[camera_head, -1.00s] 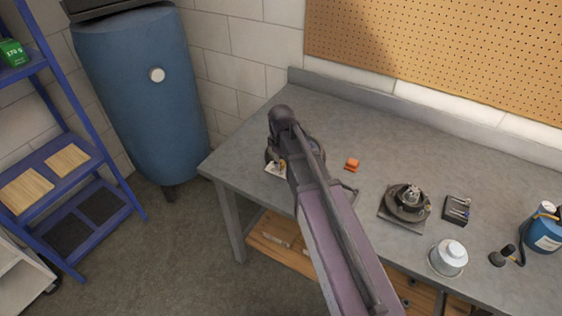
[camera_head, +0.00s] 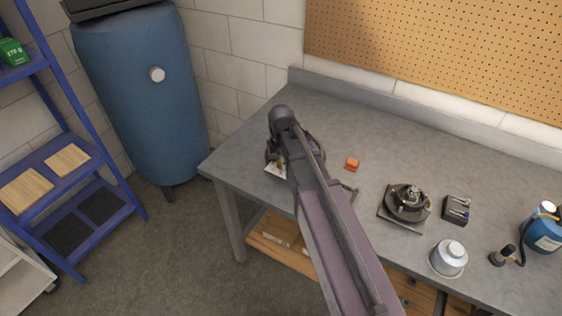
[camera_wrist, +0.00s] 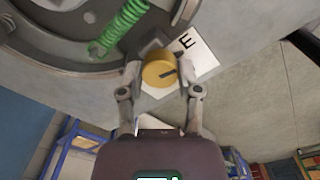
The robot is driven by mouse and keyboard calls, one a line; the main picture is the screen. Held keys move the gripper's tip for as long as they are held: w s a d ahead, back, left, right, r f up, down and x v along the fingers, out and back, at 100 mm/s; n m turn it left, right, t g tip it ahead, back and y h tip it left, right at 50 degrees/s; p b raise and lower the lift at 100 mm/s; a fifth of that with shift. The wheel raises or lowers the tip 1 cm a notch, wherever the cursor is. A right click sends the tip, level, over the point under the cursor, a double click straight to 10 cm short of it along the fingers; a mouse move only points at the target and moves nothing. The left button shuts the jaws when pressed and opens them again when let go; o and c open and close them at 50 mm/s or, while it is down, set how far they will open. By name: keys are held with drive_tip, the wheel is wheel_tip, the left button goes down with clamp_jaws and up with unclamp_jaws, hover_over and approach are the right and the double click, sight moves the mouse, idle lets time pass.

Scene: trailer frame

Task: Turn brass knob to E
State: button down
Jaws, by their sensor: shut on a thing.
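The brass knob (camera_wrist: 157,71) is a round yellow disc with a dark pointer mark in the wrist view. The mark runs from its middle toward the right, slightly upward. A white label card (camera_wrist: 200,60) lies behind the knob, with a black letter E to the knob's upper right. My gripper (camera_wrist: 159,78) has one finger on each side of the knob and is shut on it. In the head view my arm hides the knob and gripper; only part of the white card (camera_head: 274,171) shows beside the arm.
A round dark assembly with a green spring (camera_wrist: 118,28) is close to my left finger in the wrist view. On the grey workbench (camera_head: 365,130) are an orange block (camera_head: 352,164), a round hub on a plate (camera_head: 407,203), a grey canister (camera_head: 448,259) and a blue bottle (camera_head: 543,232).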

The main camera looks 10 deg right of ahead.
drive_tip(key=shift+s+n, duration=0.1)
drive_tip(key=shift+n, duration=1.1)
drive_tip(key=shift+c, duration=1.5)
unclamp_jaws()
